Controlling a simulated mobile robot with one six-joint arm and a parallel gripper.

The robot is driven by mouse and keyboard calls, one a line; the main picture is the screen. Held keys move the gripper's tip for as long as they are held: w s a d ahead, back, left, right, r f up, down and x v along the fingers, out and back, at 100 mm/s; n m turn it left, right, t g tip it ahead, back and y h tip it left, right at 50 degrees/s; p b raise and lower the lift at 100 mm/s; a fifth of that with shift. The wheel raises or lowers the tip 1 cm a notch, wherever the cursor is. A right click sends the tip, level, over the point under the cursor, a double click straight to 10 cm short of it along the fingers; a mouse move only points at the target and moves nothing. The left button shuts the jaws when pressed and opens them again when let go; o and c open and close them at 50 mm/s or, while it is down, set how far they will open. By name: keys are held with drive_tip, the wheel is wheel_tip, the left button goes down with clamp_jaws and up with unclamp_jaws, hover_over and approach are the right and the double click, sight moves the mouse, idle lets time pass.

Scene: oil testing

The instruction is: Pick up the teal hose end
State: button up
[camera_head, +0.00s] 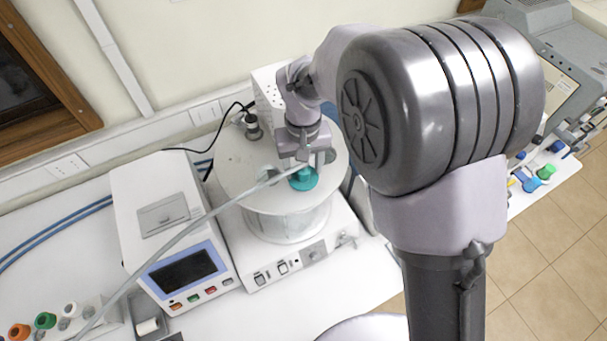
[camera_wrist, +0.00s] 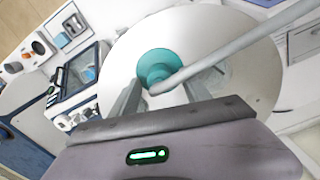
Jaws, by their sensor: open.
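The teal hose end (camera_head: 304,180) sits on top of the white round vessel (camera_head: 240,165), with a grey hose (camera_head: 200,218) running from it toward the lower left. In the wrist view the teal hose end (camera_wrist: 156,66) is a round teal piece with the grey hose (camera_wrist: 235,48) leaving to the upper right. My gripper (camera_head: 312,158) is above the vessel at the hose end. In the wrist view my gripper (camera_wrist: 162,92) is open, its two fingers pointing toward the teal piece, one on each side of its near edge. Contact cannot be told.
A white instrument with a dark screen (camera_head: 184,271) stands left of the vessel. Bottles with coloured caps (camera_head: 45,321) are at the lower left. Another grey machine (camera_head: 545,75) is at the right. My arm hides part of the bench.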

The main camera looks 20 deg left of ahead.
drive_tip(key=shift+s+d+r, duration=0.1)
drive_tip(key=shift+s, duration=0.2)
drive_tip(key=c, duration=0.6)
drive_tip(key=shift+w, duration=0.1)
clamp_jaws()
